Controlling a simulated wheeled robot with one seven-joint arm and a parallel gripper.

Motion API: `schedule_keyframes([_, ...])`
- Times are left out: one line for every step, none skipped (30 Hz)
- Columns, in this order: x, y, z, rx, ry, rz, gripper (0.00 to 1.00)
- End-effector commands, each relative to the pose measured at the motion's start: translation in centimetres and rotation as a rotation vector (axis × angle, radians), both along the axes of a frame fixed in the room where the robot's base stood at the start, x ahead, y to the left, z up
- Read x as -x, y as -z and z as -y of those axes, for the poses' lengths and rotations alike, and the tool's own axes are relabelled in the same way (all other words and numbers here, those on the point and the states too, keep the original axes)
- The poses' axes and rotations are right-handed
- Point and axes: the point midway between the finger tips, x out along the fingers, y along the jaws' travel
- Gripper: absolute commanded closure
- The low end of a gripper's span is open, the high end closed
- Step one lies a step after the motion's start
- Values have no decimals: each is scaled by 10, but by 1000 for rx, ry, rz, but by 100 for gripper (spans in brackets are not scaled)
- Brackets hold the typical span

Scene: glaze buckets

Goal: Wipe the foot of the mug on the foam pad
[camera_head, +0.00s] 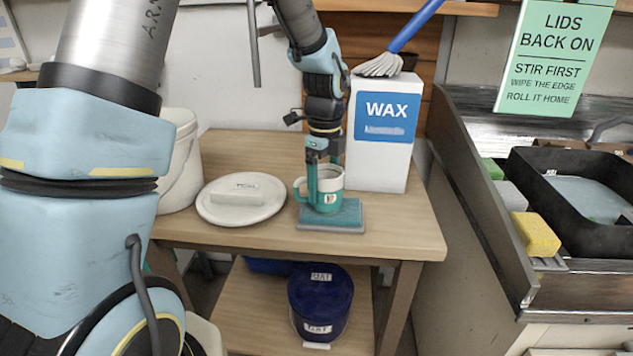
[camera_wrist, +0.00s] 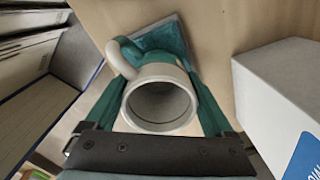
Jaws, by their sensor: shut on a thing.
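The mug (camera_head: 329,190) is teal with a pale upper part and a handle on its left. It is upright at the teal foam pad (camera_head: 345,217) on the wooden table; I cannot tell whether its foot touches the pad. My gripper (camera_head: 324,180) comes down from above and is shut on the mug. In the wrist view the mug (camera_wrist: 158,103) sits between my two fingers, its open mouth facing the camera and its handle at upper left. The foam pad (camera_wrist: 160,40) shows behind it. The mug's foot is hidden in the wrist view.
A white WAX box (camera_head: 382,150) stands close on the right, with a brush (camera_head: 380,66) on top. A round white lid (camera_head: 241,212) lies left of the pad, near a white bucket (camera_head: 180,165). Bare tabletop (camera_head: 400,232) lies at the front right.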

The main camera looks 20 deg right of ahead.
Motion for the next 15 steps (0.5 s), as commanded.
schedule_keyframes([2, 0, 5, 1, 2, -1, 100])
schedule_keyframes([3, 0, 7, 1, 2, -1, 100])
schedule_keyframes([5, 0, 10, 1, 2, -1, 100])
schedule_keyframes([6, 0, 12, 1, 3, -1, 100])
schedule_keyframes([7, 0, 14, 1, 2, -1, 100])
schedule_keyframes([8, 0, 16, 1, 1, -1, 100])
schedule_keyframes([9, 0, 18, 1, 1, -1, 100])
schedule_keyframes([10, 1, 20, 0, 2, -1, 100])
schedule_keyframes([12, 1, 23, 0, 3, -1, 100])
schedule_keyframes([13, 1, 26, 0, 3, -1, 100])
schedule_keyframes([14, 1, 28, 0, 3, -1, 100])
schedule_keyframes([15, 1, 31, 0, 3, -1, 100])
schedule_keyframes([16, 1, 33, 0, 3, -1, 100])
schedule_keyframes([17, 1, 35, 1, 3, -1, 100])
schedule_keyframes([18, 1, 37, 0, 3, -2, 100])
